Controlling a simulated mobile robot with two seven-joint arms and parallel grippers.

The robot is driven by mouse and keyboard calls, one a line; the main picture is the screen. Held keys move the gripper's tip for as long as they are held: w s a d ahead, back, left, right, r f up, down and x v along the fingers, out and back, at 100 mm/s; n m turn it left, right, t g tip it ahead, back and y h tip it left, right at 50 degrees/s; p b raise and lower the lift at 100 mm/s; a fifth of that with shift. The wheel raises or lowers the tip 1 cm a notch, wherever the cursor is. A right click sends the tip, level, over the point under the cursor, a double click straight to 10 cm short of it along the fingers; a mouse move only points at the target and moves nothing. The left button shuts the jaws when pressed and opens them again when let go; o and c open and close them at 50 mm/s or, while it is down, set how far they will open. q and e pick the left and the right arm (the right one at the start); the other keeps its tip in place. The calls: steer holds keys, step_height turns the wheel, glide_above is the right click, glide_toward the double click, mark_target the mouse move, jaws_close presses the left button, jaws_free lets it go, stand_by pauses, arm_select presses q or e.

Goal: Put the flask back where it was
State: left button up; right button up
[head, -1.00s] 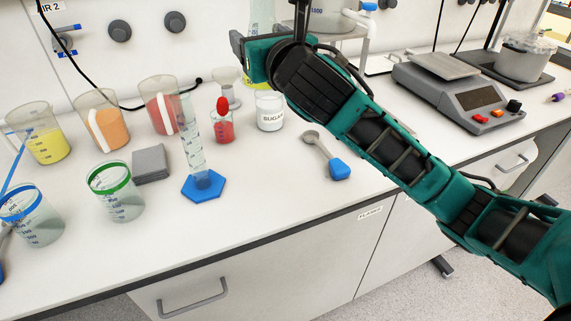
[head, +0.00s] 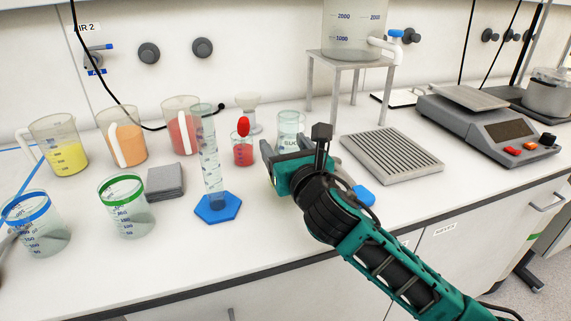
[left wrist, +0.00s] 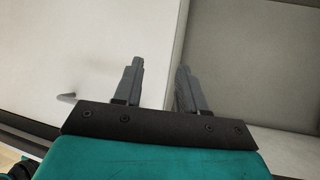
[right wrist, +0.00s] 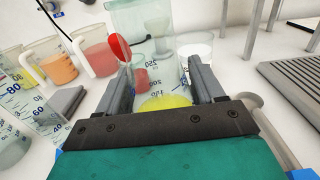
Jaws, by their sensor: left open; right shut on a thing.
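The flask is clear glass with blue graduations and yellow liquid at its bottom. In the right wrist view the flask (right wrist: 163,78) stands between the two fingers of my right gripper (right wrist: 163,82), which is shut on it. In the head view my right gripper (head: 293,147) is low over the bench, in front of the sugar jar (head: 290,122), and mostly hides the flask. I cannot tell whether the flask's base touches the bench. My left gripper (left wrist: 160,66) is open and empty in the left wrist view, facing plain pale panels.
A blue-based measuring cylinder (head: 211,165) and a small red-liquid beaker (head: 243,155) stand left of my right gripper. A blue-handled scoop (head: 364,194) lies close on its right. A metal drain grate (head: 392,155) and dispenser stand (head: 348,66) are farther right and behind.

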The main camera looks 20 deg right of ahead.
step_height(320, 180, down, 3)
steer(key=shift+r+b, duration=0.1)
steer(key=shift+b, duration=0.3)
steer(key=o, duration=1.3)
steer(key=shift+f, duration=0.25)
steer(key=shift+c, duration=0.2)
steer(key=shift+r, duration=0.2)
steer(key=s, duration=1.1)
steer(key=shift+s+d+p, duration=0.25)
steer(key=shift+s+p, duration=0.15)
steer(key=shift+s, duration=0.1)
